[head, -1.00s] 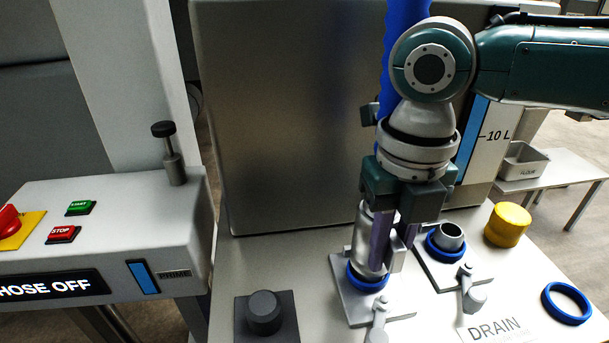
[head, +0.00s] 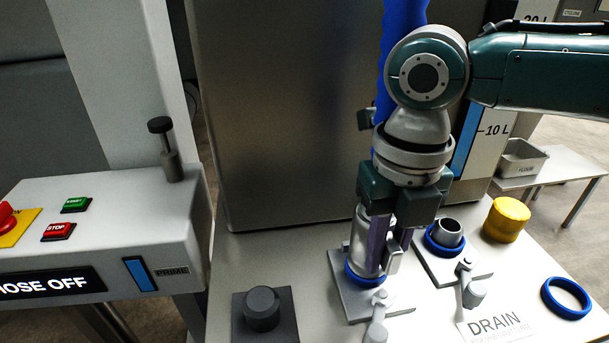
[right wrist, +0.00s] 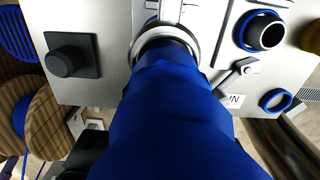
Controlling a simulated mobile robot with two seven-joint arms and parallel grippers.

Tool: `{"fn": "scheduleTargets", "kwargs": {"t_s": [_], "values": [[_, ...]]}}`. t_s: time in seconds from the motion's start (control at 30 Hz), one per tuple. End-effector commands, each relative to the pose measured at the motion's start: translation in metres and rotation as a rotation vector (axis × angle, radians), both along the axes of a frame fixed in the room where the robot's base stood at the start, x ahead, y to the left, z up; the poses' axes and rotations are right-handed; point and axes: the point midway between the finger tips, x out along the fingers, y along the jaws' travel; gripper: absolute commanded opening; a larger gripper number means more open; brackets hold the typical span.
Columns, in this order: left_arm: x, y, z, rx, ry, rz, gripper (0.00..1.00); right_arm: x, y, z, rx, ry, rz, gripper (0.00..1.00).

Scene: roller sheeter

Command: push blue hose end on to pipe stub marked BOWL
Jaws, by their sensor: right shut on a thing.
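My right gripper (head: 388,240) points down and is shut on the metal end piece of the blue hose (head: 403,20). The hose end (head: 367,245) stands upright over the left pipe mount (head: 352,303), with a blue ring (head: 364,276) around its foot. The stub under it is hidden, so I cannot tell how far the end sits on it. In the right wrist view the blue hose (right wrist: 175,120) fills the middle and runs down to a pale collar (right wrist: 137,47). No BOWL marking is readable. My left gripper is out of view.
A second open stub (head: 448,232) with a blue ring stands right of the gripper, with a lever and a DRAIN label (head: 495,323). A yellow cap (head: 507,219) and loose blue ring (head: 567,298) lie right. A black knob (head: 262,309) is at front left. The display (head: 45,287) reads HOSE OFF.

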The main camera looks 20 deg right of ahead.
Motion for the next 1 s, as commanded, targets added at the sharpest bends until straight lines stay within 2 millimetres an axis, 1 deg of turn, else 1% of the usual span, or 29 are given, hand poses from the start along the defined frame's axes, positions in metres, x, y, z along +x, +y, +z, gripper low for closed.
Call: {"fn": "scheduleTargets", "kwargs": {"t_s": [0.27, 0.3, 0.6, 0.87, 0.97, 1.0], "values": [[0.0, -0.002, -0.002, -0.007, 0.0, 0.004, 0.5, 0.001, 0.0, -0.004, 0.001, -0.002, 0.0, 0.0], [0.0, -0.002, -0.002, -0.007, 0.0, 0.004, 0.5, 0.001, 0.0, -0.004, 0.001, -0.002, 0.0, 0.21], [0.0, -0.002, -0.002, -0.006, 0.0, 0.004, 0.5, 0.0, 0.0, -0.003, 0.001, -0.001, 0.0, 0.55], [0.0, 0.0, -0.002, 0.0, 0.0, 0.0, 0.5, 0.0, 0.0, -0.003, -0.001, 0.001, 0.0, 0.55], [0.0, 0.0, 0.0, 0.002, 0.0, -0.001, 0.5, 0.0, 0.0, 0.005, 0.001, -0.001, 0.0, 0.55], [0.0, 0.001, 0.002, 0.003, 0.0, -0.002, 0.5, 0.001, 0.0, 0.011, 0.001, -0.001, 0.0, 0.55]]}}
